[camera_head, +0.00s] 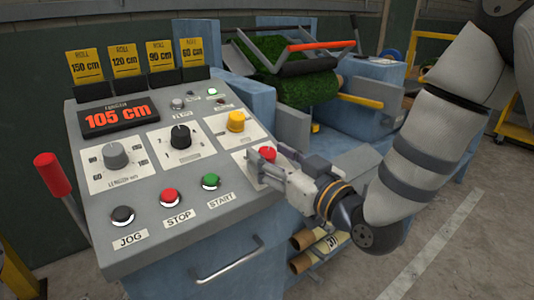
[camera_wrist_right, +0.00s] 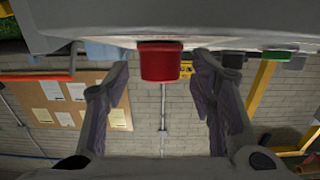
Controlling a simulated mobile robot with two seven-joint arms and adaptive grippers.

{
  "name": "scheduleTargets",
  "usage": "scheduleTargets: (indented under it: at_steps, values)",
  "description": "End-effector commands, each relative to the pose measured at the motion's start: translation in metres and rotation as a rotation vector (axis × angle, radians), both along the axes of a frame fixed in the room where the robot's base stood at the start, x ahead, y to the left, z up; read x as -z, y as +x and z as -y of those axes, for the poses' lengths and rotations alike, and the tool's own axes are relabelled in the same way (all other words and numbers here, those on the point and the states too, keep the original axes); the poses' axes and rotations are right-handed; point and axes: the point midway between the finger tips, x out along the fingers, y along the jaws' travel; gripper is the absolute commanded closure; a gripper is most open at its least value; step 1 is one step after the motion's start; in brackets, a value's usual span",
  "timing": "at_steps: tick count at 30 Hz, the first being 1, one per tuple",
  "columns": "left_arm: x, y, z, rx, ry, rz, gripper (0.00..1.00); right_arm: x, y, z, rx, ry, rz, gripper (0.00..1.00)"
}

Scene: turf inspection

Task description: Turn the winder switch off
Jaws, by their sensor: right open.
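The grey control panel (camera_head: 145,187) is in the head view. A red knob (camera_head: 268,152) sits at its right side on a white plate, partly hidden by my right gripper (camera_head: 270,168). The knob's label and pointer mark cannot be read, so I cannot tell for certain that it is the winder switch. In the right wrist view the red knob (camera_wrist_right: 160,62) sticks out from the panel, between and just beyond the open fingers of my right gripper (camera_wrist_right: 160,80). Both fingers look apart from it. My left gripper is not in view.
A yellow knob (camera_head: 236,120), a black knob (camera_head: 180,136) and a grey length knob (camera_head: 116,155) are on the panel. Black, red and green buttons (camera_head: 210,181) line its front. A red-handled lever (camera_head: 52,174) stands at left. A turf roll (camera_head: 310,88) lies behind.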

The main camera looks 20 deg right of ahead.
Motion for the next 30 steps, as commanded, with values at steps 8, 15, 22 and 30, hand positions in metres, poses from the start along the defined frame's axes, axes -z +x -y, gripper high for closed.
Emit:
scheduleTargets:
  at_steps: [8, 15, 22, 30]
  values:
    - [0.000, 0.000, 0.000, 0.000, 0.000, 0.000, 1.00, 0.000, 0.000, 0.000, 0.000, 0.000, 0.000, 0.85]
    - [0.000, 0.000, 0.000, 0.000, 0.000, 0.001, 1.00, 0.000, 0.000, 0.000, -0.003, -0.002, 0.001, 0.97]
    - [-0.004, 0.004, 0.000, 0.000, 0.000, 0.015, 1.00, -0.002, 0.001, 0.002, -0.064, -0.025, 0.011, 0.97]
    - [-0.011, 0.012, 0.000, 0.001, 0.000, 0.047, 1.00, -0.003, 0.003, 0.005, -0.259, -0.094, 0.037, 0.97]
